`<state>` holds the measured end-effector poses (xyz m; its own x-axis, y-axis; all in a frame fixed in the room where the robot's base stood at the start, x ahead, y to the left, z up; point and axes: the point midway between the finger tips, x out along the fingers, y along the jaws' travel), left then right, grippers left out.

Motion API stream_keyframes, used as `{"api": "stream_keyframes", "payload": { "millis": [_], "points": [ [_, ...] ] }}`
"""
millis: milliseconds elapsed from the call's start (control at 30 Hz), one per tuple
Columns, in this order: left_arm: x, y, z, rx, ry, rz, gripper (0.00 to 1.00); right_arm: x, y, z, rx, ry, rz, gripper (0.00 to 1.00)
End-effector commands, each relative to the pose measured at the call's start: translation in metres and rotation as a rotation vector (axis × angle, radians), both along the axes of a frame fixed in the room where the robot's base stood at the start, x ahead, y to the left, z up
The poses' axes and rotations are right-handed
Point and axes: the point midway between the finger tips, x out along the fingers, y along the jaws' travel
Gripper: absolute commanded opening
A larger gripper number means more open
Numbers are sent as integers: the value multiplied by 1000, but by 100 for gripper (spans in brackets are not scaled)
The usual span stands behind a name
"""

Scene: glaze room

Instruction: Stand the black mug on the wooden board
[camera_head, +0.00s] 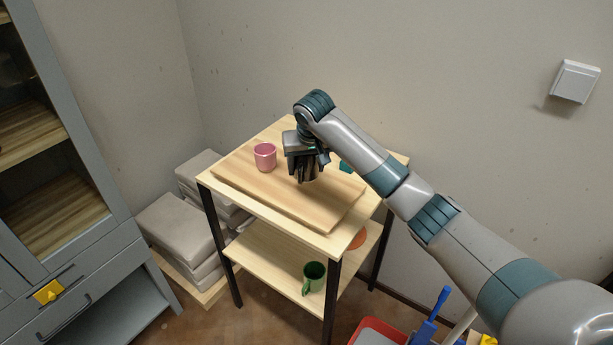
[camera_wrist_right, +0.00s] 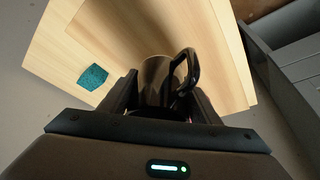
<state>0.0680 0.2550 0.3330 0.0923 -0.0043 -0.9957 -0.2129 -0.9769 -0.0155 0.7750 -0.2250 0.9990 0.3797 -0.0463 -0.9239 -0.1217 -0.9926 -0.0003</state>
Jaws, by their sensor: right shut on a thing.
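The black mug shows in the wrist view as a dark handle (camera_wrist_right: 192,66) and part of a dark body between the fingers of my right gripper (camera_wrist_right: 160,95). In the head view my right gripper (camera_head: 307,178) is over the wooden board (camera_head: 330,209), shut on the mug, which is mostly hidden by the hand. I cannot tell whether the mug touches the board or how upright it is. The board lies flat on the top of a small shelf unit and also fills much of the wrist view (camera_wrist_right: 128,35). My left gripper is out of view.
A teal piece (camera_wrist_right: 92,77) lies beside the board. A green mug (camera_head: 314,276) is on the lower shelf (camera_head: 265,262). The board's front part is clear. A grey cabinet (camera_head: 75,250) stands left.

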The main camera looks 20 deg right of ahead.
Motion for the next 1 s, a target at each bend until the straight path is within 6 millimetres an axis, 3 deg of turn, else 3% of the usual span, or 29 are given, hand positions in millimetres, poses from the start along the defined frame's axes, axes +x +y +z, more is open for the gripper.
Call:
{"api": "stream_keyframes", "payload": {
  "millis": [167,500,933,967,1000],
  "points": [
    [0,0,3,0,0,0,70,0,0,-3,0,0,-1,27],
    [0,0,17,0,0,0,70,0,-1,-37,0,-1,-1,27],
    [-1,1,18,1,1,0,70,0,0,-42,0,0,-1,27],
    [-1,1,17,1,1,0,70,0,0,-43,0,0,-1,64],
    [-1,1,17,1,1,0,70,0,0,-43,0,0,-1,74]
  ]
}}
